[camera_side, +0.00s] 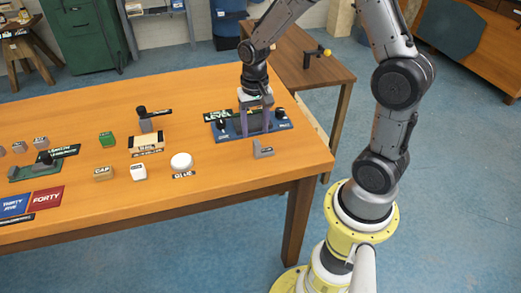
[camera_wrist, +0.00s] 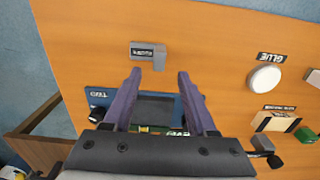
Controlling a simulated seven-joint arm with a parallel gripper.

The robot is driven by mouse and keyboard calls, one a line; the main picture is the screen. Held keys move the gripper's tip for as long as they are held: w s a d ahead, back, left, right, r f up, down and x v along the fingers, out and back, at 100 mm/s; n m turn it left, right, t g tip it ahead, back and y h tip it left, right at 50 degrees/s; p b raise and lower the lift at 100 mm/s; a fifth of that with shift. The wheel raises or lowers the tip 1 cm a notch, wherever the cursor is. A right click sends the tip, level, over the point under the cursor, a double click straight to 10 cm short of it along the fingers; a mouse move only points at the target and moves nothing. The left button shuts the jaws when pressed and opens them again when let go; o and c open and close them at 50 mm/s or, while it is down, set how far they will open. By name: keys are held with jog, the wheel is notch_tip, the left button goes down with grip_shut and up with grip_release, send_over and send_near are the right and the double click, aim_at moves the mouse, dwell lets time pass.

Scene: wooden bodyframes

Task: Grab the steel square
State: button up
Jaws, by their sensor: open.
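The steel square (camera_side: 263,149) is a small grey L-shaped piece lying near the table's right end, in front of the blue board. In the wrist view the steel square (camera_wrist: 149,54) lies just beyond the fingertips, with a dark label on its long leg and its short leg pointing back toward my gripper. My gripper (camera_side: 255,131) points down over the blue board, behind the square. Its two purple fingers are apart with nothing held, as the wrist view of my gripper (camera_wrist: 159,72) also shows. The fingers do not visibly touch the square.
The blue board (camera_side: 285,125) with dark knobs lies under my gripper. A white round glue piece (camera_side: 181,161) sits left of the square, with a wooden block (camera_side: 146,142) behind it. Small blocks and labelled plates cover the left side. The table's right edge is close.

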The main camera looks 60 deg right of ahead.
aim_at(256, 142)
jog(key=shift+s+a+f, duration=0.1)
jog(key=shift+s+f, duration=0.05)
jog(key=shift+f, duration=1.35)
jog(key=shift+s+a+f, duration=0.1)
jog(key=shift+s+f, duration=0.05)
jog(key=shift+f, duration=1.3)
grip_shut()
jog(key=shift+w, duration=0.1)
